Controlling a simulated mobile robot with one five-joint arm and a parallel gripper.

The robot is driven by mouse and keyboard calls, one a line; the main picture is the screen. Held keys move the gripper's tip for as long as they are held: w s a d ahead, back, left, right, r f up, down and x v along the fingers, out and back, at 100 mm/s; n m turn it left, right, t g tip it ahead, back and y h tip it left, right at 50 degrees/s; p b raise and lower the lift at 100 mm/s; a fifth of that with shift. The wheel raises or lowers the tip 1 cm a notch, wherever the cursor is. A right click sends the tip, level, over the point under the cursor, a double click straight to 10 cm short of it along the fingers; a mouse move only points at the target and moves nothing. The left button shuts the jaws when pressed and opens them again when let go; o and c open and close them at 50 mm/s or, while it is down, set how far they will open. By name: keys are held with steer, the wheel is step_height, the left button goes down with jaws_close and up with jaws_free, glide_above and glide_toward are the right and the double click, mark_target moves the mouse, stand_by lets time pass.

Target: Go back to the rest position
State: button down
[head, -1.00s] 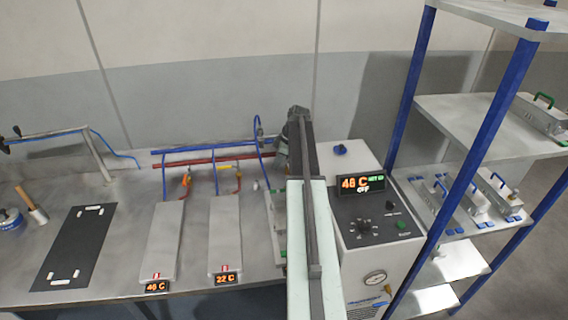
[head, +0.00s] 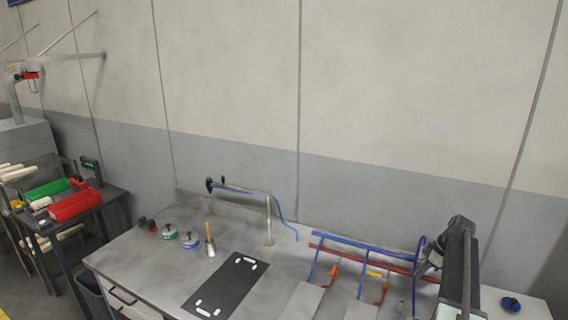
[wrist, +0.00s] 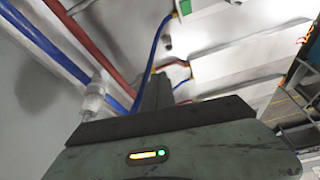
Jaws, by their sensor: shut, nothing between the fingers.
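My arm rises at the right edge of the head view, over the right end of the bench (head: 150,262). My gripper (wrist: 157,90) shows in the wrist view as dark fingers shut together, with nothing between them. Blue and red pipes (wrist: 115,72) and pale plates (wrist: 235,55) lie beyond it there. In the head view the gripper end (head: 430,265) is small and dark beside the pipe rack.
A black mat (head: 228,284) with white marks lies on the bench. A wooden-handled tool (head: 210,241) and blue and green lidded items stand left of it. A bent tap pipe (head: 268,218) stands behind. A side table (head: 90,205) holds red and green bins.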

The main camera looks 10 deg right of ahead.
steer(key=w+a+f+n+b, duration=0.1)
steer(key=w+a, duration=0.2)
steer(key=a, duration=0.5)
steer(key=w+a+f+n+b, duration=0.1)
steer(key=w+a+f, duration=0.1)
steer(key=a, duration=0.6)
steer(key=s+a+f+n+g+b, duration=0.1)
steer(key=a, duration=0.9)
steer(key=s+a+f+g+b, duration=0.1)
steer(key=s+a, duration=0.1)
steer(key=a, duration=0.9)
steer(key=s+a+m, duration=0.1)
steer(key=s+a, duration=0.2)
steer(key=s+a+f+m+h+b, duration=0.1)
steer(key=s+a, duration=0.2)
steer(key=a, duration=0.1)
steer(key=s+a+f+m, duration=0.1)
steer(key=s+a, duration=0.2)
steer(key=a, duration=0.1)
steer(key=shift+s+f+m+g+h, duration=0.2)
steer(key=shift+s+m+g+h, duration=0.15)
steer(key=shift+m+g+h, duration=0.05)
steer(key=s+m, duration=0.1)
steer(key=m, duration=0.1)
steer(key=s+d+m, duration=0.1)
steer(key=m, duration=0.2)
steer(key=s+d+m+h, duration=0.1)
steer(key=m, duration=0.2)
steer(key=shift+s, duration=0.35)
